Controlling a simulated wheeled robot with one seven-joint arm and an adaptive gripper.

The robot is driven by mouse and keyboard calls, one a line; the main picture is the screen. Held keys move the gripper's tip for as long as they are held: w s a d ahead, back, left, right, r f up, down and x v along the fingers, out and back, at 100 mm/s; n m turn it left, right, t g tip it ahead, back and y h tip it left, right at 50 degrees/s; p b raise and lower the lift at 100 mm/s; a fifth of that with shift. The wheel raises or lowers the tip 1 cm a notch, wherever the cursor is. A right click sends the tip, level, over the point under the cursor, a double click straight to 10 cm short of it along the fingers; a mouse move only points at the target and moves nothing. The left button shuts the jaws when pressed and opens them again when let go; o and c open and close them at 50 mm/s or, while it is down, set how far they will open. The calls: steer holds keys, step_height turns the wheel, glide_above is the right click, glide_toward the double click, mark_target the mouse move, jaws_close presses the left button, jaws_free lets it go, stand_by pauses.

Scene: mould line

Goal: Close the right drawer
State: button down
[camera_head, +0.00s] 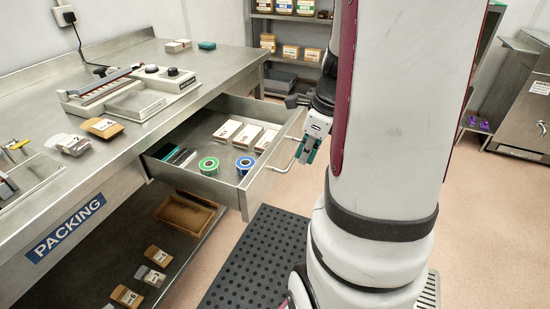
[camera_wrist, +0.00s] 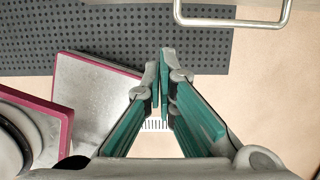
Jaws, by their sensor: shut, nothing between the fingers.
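The drawer (camera_head: 258,180) under the steel packing bench is pulled well open. It holds white boxes, a green tape roll (camera_head: 208,165), a blue tape roll (camera_head: 244,164) and some dark items. Its bar handle (camera_head: 287,152) is on the front panel and also shows at the top of the wrist view (camera_wrist: 232,22). My gripper (camera_head: 305,160) is just to the right of the handle in the head view, fingers pointing down. In the wrist view my gripper (camera_wrist: 163,62) has its green-padded fingers together, with nothing between them, apart from the handle.
The packing bench (camera_head: 215,65) carries a sealer and several pouches. A lower shelf (camera_head: 85,285) holds a brown tray and pouches. A dark perforated mat (camera_head: 255,255) lies on the floor below the drawer. Shelving stands behind, and a steel cabinet (camera_head: 520,95) stands at the right.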

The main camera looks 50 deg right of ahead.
steer(key=w+a+f+b, duration=0.2)
steer(key=w+f+b, duration=0.1)
steer(key=w+f, duration=0.3)
steer(key=shift+s+b+x, duration=0.3)
steer(key=shift+x, duration=0.95)
steer(key=p, duration=0.7)
glide_above(197, 164)
steer(key=shift+w+f, duration=0.1)
